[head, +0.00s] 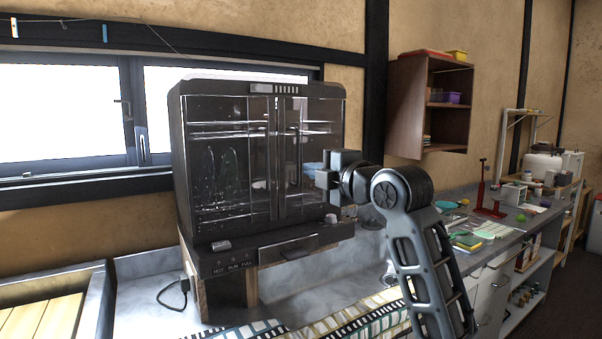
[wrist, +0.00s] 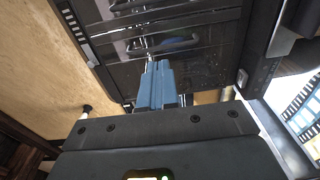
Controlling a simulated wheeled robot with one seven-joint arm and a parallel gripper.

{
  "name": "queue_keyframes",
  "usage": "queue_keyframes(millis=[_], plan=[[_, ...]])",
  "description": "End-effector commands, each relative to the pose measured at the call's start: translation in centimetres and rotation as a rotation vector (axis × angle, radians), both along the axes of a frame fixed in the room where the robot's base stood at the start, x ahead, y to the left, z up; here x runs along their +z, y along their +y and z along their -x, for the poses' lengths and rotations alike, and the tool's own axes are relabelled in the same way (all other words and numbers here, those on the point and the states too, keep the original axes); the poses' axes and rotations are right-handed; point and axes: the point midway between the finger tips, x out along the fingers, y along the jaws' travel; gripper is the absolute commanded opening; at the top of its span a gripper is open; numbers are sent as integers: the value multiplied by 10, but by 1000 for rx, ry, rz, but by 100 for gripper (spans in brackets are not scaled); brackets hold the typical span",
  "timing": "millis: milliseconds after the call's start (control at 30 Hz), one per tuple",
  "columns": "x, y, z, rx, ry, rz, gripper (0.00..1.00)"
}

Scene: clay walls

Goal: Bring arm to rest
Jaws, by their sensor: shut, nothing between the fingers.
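My gripper (head: 326,180) is in front of the right side of a dark glass-doored cabinet (head: 222,150), at about the height of its lower shelf. In the wrist view my gripper's blue fingers (wrist: 155,85) are together with nothing between them. The cabinet (wrist: 200,60) fills the top of that view, close beyond the fingertips. I cannot tell whether the fingers touch the glass. The cabinet's doors look shut. My arm is raised and bent over the counter.
The cabinet stands on a wooden stand on the grey counter (head: 145,265). A patterned cloth (head: 345,323) lies in front. A cluttered worktop with a red stand (head: 490,208) is at right. An open wall shelf (head: 410,110) hangs above. A wooden-slatted tray (head: 40,322) is at lower left.

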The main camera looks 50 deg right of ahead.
Motion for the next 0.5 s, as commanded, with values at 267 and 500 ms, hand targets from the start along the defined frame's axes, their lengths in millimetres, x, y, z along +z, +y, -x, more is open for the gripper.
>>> queue_keyframes(millis=[267, 500], plan=[[0, 2, 16, 1, 1, 0, 0], [-4, 5, 15, 3, -3, -16, 0]])
